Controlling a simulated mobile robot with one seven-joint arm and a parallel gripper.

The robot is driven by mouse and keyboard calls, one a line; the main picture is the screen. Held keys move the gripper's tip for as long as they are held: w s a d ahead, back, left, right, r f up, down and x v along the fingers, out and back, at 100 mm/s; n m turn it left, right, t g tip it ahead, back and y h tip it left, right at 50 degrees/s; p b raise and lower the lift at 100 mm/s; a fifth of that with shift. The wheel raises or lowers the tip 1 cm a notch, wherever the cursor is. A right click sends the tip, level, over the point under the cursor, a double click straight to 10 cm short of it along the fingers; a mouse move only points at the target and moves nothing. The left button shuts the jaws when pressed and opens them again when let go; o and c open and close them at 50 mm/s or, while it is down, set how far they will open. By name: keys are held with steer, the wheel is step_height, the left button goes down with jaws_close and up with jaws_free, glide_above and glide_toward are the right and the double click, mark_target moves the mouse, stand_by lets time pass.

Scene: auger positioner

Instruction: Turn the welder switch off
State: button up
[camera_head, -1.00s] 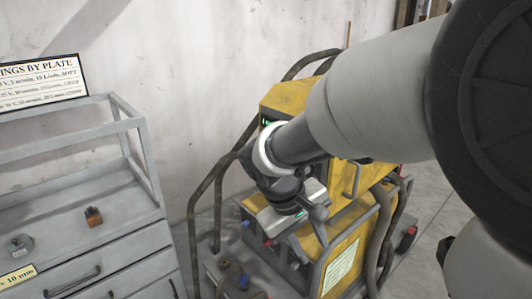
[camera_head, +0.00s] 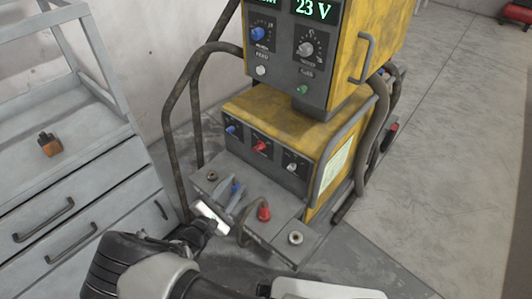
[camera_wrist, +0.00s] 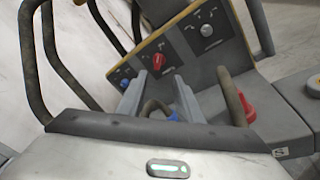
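The yellow welder (camera_head: 262,112) stands in the middle of the head view. Its lower front panel carries a blue knob (camera_head: 231,129), a red rotary switch (camera_head: 260,147) and a pale grey rotary switch (camera_head: 292,167). I cannot tell from the labels which is the welder switch. My gripper (camera_head: 238,184) is low in front of this panel, its two grey fingers apart and empty. In the wrist view the fingers of my gripper (camera_wrist: 161,84) point at the panel. The red switch (camera_wrist: 158,61) shows beyond the gap between them, and the grey switch (camera_wrist: 206,30) is to the right.
The upper unit has a lit 23 V display (camera_head: 313,9), a blue knob (camera_head: 258,34) and a grey knob (camera_head: 305,49). A red connector (camera_head: 264,213) and cable sit on the lower ledge near my gripper. A grey drawer cabinet (camera_head: 75,205) stands left.

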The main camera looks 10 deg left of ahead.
steer(key=b, duration=0.4)
glide_toward(258, 149)
steer(key=shift+y, duration=0.3)
steer(key=x, duration=0.8)
steer(key=shift+d, duration=0.15)
jaws_close()
